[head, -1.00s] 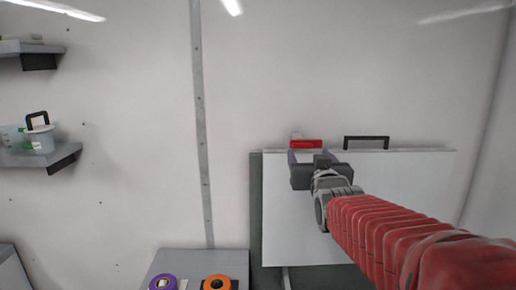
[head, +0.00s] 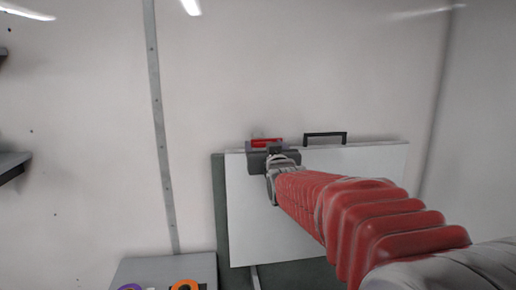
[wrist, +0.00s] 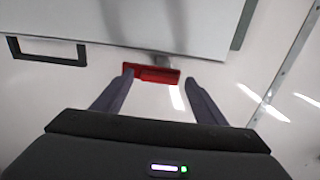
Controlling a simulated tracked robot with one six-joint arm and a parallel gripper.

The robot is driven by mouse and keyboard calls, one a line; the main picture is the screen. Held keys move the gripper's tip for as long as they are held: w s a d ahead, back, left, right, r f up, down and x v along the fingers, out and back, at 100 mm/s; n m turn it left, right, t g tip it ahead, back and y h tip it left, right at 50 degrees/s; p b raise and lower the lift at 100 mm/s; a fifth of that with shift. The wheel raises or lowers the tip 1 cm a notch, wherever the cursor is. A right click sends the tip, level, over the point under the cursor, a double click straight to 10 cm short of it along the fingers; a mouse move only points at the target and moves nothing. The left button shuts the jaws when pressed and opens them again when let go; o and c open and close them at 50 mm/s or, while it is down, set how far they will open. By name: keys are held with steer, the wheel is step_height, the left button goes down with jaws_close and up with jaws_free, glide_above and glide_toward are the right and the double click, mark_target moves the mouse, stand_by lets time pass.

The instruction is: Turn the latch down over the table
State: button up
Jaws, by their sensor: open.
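The red latch (head: 266,142) sits at the top left edge of the upright white folded table (head: 320,205) against the wall. In the wrist view the latch (wrist: 152,74) lies level, beside a grey mount on the table's edge. My gripper (wrist: 158,80) is open, with its two dark fingers apart. The left fingertip overlaps the latch's left part in the picture; the right fingertip is past its right end. I cannot tell whether either finger touches it. In the head view my gripper (head: 268,150) is just in front of the latch and hides its lower part.
A black handle (head: 325,135) stands on the table's top edge, right of the latch. A grey unit (head: 170,268) with a purple and an orange ring is at the lower left. A shelf (head: 12,165) is at the far left. The wall above the table is clear.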

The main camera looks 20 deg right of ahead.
steer(key=c, duration=1.5)
steer(key=shift+a, duration=0.15)
